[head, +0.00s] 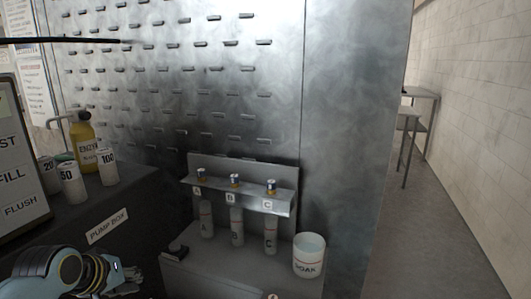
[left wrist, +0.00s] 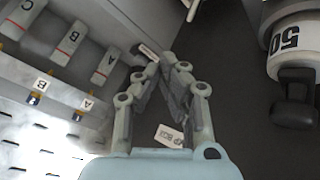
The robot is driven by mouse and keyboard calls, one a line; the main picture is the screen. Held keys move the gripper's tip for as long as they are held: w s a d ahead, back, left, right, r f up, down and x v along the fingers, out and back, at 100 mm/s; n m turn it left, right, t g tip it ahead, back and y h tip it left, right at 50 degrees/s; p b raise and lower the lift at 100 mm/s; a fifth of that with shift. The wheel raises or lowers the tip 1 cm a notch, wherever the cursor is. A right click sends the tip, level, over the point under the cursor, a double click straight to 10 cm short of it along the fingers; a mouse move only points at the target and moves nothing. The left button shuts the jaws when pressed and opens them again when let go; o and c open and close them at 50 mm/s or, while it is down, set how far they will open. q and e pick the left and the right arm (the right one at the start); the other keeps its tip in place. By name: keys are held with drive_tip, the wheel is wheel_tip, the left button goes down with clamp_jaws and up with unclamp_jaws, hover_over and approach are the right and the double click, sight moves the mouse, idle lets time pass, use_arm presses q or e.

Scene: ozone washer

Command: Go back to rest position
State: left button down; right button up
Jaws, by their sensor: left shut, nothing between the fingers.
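My left gripper (head: 128,278) is at the lower left of the head view, in front of the dark pump box (head: 135,205). In the left wrist view its fingers (left wrist: 172,62) meet at the tips, shut with nothing between them. The pump box label (left wrist: 170,135) shows beyond the fingers there. The right gripper is in neither view.
A metal rack (head: 245,165) holds tubes A, B and C. A white SOAK cup (head: 309,257) stands right of it. Numbered white containers (head: 70,183) and a yellow bottle (head: 84,140) stand on the pump box. Open floor (head: 440,220) lies at right.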

use_arm(q)
drive_tip(key=s+d+r+m+g+y, duration=0.1)
drive_tip(key=s+r+m+g, duration=0.2)
drive_tip(key=s, duration=1.2)
drive_tip(key=s+d+r+m+g+y, duration=0.1)
drive_tip(key=s+r+m, duration=0.3)
drive_tip(key=s, duration=1.2)
wheel_tip(320, 180, down, 28)
drive_tip(key=s+a+n+g+b, duration=0.1)
drive_tip(key=a+g+b, duration=0.15)
drive_tip(key=b, duration=0.25)
drive_tip(key=s+a+f+b, duration=0.1)
drive_tip(key=s+f+b, duration=0.3)
drive_tip(key=s+f, duration=1.5)
wheel_tip(320, 180, down, 3)
drive_tip(key=shift+s+a+f, duration=0.1)
drive_tip(key=shift+s+a, duration=0.05)
drive_tip(key=shift+a, duration=0.15)
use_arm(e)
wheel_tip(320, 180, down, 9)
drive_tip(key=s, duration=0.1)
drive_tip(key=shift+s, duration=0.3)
use_arm(q)
drive_tip(key=shift+g, duration=0.35)
